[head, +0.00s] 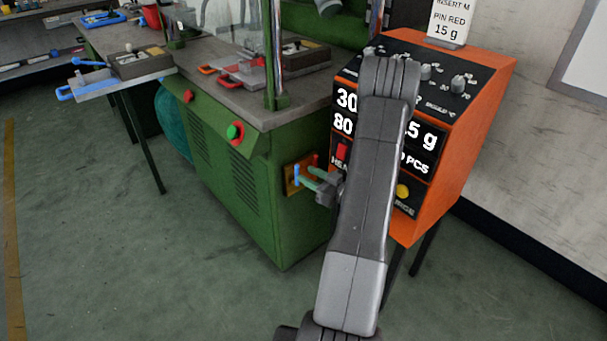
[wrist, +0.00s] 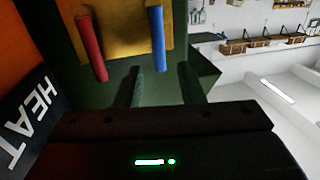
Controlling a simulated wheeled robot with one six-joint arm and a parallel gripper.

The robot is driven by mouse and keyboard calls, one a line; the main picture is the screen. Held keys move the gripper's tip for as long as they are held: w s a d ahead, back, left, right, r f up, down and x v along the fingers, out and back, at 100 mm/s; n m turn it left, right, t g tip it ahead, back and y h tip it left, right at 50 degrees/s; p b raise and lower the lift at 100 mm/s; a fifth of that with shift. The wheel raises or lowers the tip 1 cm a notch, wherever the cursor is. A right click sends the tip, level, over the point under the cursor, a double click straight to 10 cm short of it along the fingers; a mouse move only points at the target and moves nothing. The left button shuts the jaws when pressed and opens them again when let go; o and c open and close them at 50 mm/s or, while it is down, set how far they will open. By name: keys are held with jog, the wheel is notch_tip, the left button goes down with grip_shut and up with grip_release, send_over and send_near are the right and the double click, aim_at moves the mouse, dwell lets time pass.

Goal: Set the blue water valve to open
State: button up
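The blue water valve lever (head: 296,173) stands out from a brass-coloured plate (head: 290,188) on the side of the green machine. In the wrist view the blue lever (wrist: 156,35) runs up and down, beside a red lever (wrist: 91,48). The red lever (head: 315,159) also shows in the head view. My gripper (head: 306,176) reaches toward the plate from the right. In the wrist view my gripper (wrist: 162,78) has its fingers apart, with the blue lever's lower end ahead of the gap between them. Contact with the lever cannot be seen.
The orange control box (head: 478,130) stands close on the right, partly hidden by my arm. The green machine (head: 285,225) has green and red buttons on its front. A side table with a blue-handled tray (head: 120,80) is at the left. The floor in front is clear.

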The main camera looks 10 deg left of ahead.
jog(key=shift+x, duration=1.45)
grip_shut()
